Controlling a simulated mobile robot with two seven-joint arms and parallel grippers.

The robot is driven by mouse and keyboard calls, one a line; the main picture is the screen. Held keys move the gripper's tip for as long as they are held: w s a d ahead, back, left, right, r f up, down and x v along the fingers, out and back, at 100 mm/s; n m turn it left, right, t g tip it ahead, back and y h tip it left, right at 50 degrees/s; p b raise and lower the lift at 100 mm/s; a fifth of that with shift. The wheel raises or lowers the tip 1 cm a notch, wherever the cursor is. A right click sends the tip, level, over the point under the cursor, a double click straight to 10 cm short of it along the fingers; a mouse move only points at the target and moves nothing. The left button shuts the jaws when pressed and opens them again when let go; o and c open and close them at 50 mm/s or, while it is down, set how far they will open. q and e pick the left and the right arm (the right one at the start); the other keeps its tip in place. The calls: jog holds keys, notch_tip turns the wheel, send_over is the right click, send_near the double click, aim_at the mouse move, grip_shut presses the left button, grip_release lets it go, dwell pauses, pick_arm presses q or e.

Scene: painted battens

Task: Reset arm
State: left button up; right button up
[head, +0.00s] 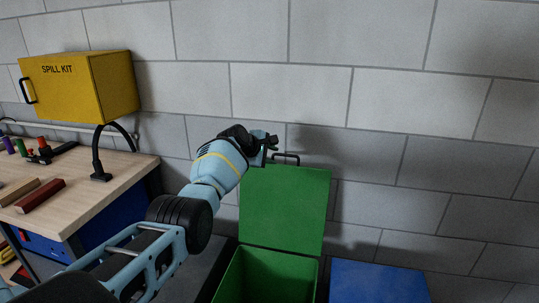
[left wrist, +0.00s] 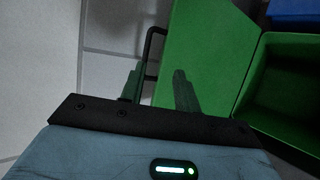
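My left arm reaches in from the left in the head view, and its gripper (head: 270,142) is at the top edge of the raised green lid (head: 285,207), close to the lid's black handle (head: 286,157). In the left wrist view the two fingers of the left gripper (left wrist: 158,88) stand apart with nothing seen between them. The black handle (left wrist: 152,45) is just beyond the fingertips there; I cannot tell whether they touch it. The lid belongs to a green bin (head: 270,275), which stands open. My right gripper is in neither view.
A wooden workbench (head: 125,172) at the left holds painted battens (head: 40,196) and a lamp-like black stand (head: 101,165). A yellow spill kit box (head: 80,85) hangs on the block wall. A blue lid (head: 375,283) is right of the green bin.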

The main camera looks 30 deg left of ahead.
pick_arm(q)
jog(key=shift+f, duration=0.15)
jog(key=s+d+f+m+g+y, duration=0.1)
jog(key=s+f+m, duration=0.25)
jog(key=f, duration=0.65)
jog(key=s+d+f+m+y, duration=0.15)
jog(key=s+f, duration=0.25)
jog(key=f, duration=0.5)
jog(key=s+d+f+m, duration=0.4)
jog(key=s+f+m, duration=0.1)
jog(key=s+f, duration=0.7)
jog(key=s+d+f+m, duration=0.3)
jog(key=s+d+f, duration=0.1)
jog(key=s, duration=0.5)
jog(key=s+d+f+m, duration=0.3)
jog(key=s+d, duration=0.1)
jog(key=s, duration=0.5)
jog(key=s+d+r+m+h, duration=0.1)
jog(key=s+d+m, duration=0.1)
jog(key=s, duration=0.6)
jog(key=s+d+r+m+h, duration=0.1)
jog(key=s+d+m, duration=0.2)
jog(key=s, duration=0.6)
jog(key=shift+s+d+r+g, duration=0.2)
jog(key=shift+d+r+g, duration=0.15)
jog(key=shift+d, duration=0.85)
